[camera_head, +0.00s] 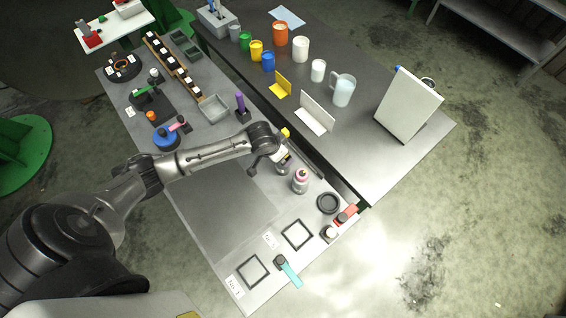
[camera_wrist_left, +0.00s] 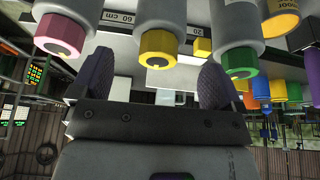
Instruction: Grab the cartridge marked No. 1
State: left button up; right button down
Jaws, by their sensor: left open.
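In the head view my left gripper (camera_head: 281,154) is at the cartridges near the right side of the near bench. A grey cartridge with a pink cap (camera_head: 301,181) stands upright below it, and a yellow-capped one (camera_head: 285,133) shows just beyond it. In the left wrist view the gripper (camera_wrist_left: 156,82) is open, its two purple-grey fingers apart and nothing visible between them. Cartridges with a pink cap (camera_wrist_left: 65,34), a yellow cap (camera_wrist_left: 158,46) and a green cap (camera_wrist_left: 239,60) hang into the top of that picture. The yellow one lies between the fingers' directions. I cannot read a No. 1 mark.
A black ring (camera_head: 329,202), two square frames (camera_head: 297,235) and a teal-handled tool (camera_head: 290,273) lie near the bench's front end. A purple bottle (camera_head: 240,104) stands left of the gripper. The far bench holds coloured cups and a white panel (camera_head: 407,104). The grey mat (camera_head: 220,205) is clear.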

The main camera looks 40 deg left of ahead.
pick_arm(q)
jog(key=shift+x, duration=2.75)
jog(key=shift+d, duration=0.1)
jog(key=shift+c, duration=0.3)
jog(key=shift+r, duration=0.1)
grip_shut()
jog(key=shift+w+r, duration=0.1)
